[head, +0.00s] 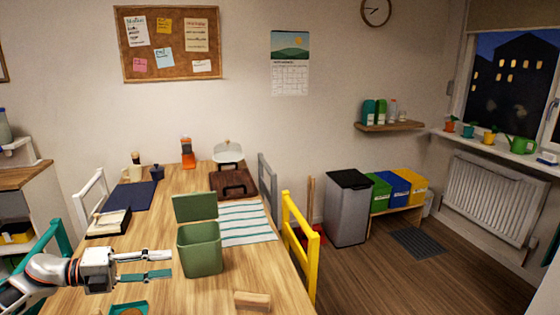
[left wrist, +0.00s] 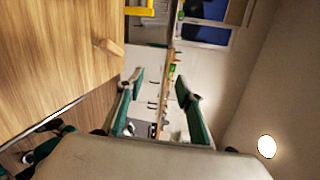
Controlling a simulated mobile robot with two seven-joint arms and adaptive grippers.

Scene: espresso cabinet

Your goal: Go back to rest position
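My left gripper (head: 170,264) is over the near left part of the wooden table (head: 150,222), pointing right in the head view. Its two fingers are apart with nothing between them. The left wrist view also shows the left gripper (left wrist: 160,86) with its fingers spread and empty. A green bin (head: 200,256) with its lid raised stands on the table just right of the fingertips, apart from them in the picture. My right gripper does not show in either view.
A wooden block (head: 253,299) lies at the table's near edge. A yellow chair (head: 299,240) stands at the right edge. Floor at right is mostly clear.

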